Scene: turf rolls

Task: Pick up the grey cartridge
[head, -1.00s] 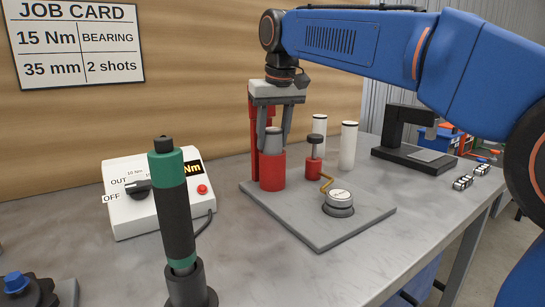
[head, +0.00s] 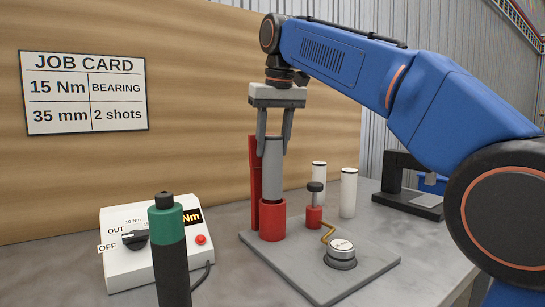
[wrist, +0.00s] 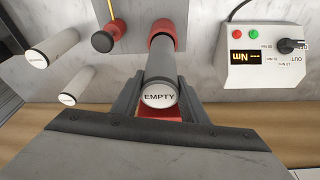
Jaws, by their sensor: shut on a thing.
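The grey cartridge (head: 272,168) is upright between the fingers of my gripper (head: 273,145) in the head view. My gripper is shut on it near its upper part. The cartridge's lower end is at the mouth of a red cylindrical holder (head: 272,222); whether it is fully clear of the rim I cannot tell. In the wrist view the cartridge (wrist: 160,75) shows an end marked "EMPTY", with my gripper's fingers (wrist: 160,97) on both sides and the red holder (wrist: 163,27) beyond it.
The holder stands on a grey plate (head: 310,285) with a red post (head: 254,180), a crank and a round gauge (head: 341,250). Two white cartridges (head: 348,192) (head: 319,177) stand behind. A control box (head: 150,262) and a green-topped tool (head: 167,222) are left. A black press (head: 400,180) is right.

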